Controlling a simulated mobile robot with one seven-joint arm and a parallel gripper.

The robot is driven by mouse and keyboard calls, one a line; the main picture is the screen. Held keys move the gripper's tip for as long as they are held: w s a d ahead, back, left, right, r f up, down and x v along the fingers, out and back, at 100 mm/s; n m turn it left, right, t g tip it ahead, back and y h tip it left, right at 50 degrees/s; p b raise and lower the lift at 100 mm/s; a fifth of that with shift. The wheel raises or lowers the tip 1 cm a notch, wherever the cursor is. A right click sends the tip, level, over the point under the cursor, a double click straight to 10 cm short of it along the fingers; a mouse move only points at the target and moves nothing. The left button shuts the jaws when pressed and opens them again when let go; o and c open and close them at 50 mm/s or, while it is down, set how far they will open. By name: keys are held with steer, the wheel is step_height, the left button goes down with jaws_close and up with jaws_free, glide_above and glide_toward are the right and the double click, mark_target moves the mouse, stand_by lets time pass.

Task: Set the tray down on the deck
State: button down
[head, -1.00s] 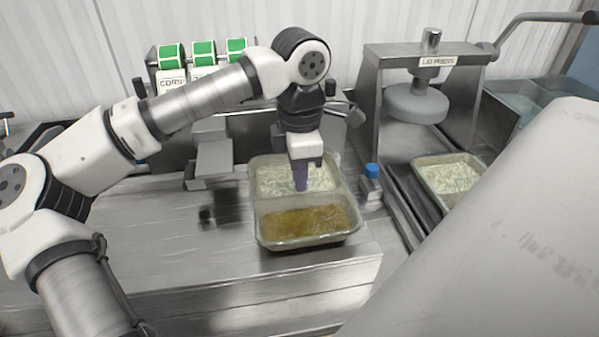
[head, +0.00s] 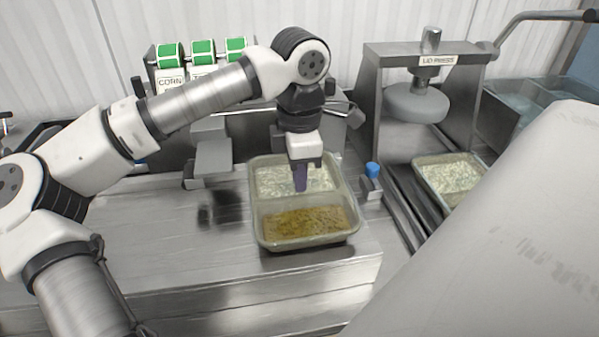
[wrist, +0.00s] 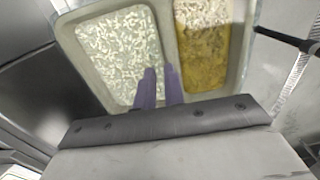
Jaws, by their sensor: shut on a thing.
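The tray (head: 258,222) is a pale two-compartment tray on or just above the steel deck (head: 170,250), near its right end. White rice (head: 285,181) fills its far compartment and yellow-brown food (head: 305,222) its near one. My gripper (head: 300,182) points down at the middle of the tray, its purple fingers shut on the divider. In the wrist view the fingers (wrist: 160,88) straddle the divider between rice and yellow food. A dark shadow shows under the tray's front edge; I cannot tell whether a gap remains. The fingertips are partly hidden.
A blue-capped bottle (head: 371,183) stands close to the tray's right side. The lid press (head: 414,103) stands at the back right, with another rice tray (head: 449,178) before it. Label rolls (head: 203,51) are at the back. The deck left of the tray is clear.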

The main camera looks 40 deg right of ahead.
steer(key=shift+f+b, duration=0.4)
steer(key=shift+b, duration=0.2)
stand_by(0.6)
steer(key=c, duration=0.9)
jaws_free()
steer(key=shift+r+p, duration=2.65)
steer(key=shift+r, duration=1.4)
steer(key=shift+s, duration=0.1)
